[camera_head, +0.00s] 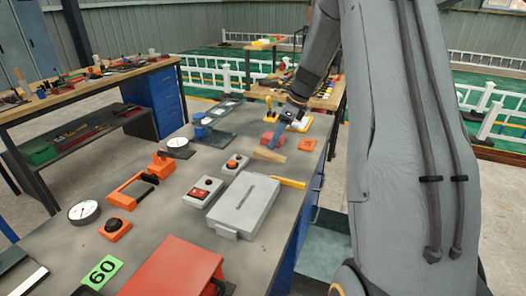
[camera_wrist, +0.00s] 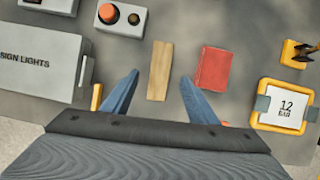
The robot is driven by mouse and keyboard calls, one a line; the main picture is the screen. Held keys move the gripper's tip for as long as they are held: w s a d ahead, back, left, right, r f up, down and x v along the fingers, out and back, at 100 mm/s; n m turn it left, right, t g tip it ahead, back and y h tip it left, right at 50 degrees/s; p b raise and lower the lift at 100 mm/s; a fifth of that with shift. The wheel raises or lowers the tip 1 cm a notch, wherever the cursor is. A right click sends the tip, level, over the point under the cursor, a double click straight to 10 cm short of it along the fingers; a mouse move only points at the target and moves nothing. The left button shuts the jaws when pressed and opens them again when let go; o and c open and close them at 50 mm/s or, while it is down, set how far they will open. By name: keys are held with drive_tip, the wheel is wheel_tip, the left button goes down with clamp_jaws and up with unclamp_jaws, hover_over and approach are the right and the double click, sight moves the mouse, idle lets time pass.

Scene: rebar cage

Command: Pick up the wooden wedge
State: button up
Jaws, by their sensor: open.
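The wooden wedge (camera_head: 269,155) is a small tan piece lying flat on the grey bench top, right of the middle of the bench. In the wrist view the wedge (camera_wrist: 160,70) lies upright in the picture, between the lines of my two blue fingers. My gripper (camera_wrist: 159,79) is open and empty, with one finger to each side of the wedge and a gap on both sides. In the head view my gripper (camera_head: 275,138) is close to the wedge, on its far side. I cannot tell how high the fingertips are above the bench.
A red block (camera_wrist: 214,69) lies just right of the wedge, near my right finger. A grey case (camera_wrist: 40,62) and a control box with an orange button (camera_wrist: 121,17) are to the left. A yellow-framed gauge card (camera_wrist: 286,106) is at the right.

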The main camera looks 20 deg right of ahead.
sight(268, 153)
drive_tip(key=shift+p+x, duration=1.15)
drive_tip(key=shift+x, duration=2.2)
drive_tip(key=shift+w, duration=0.1)
drive_tip(key=c, duration=1.1)
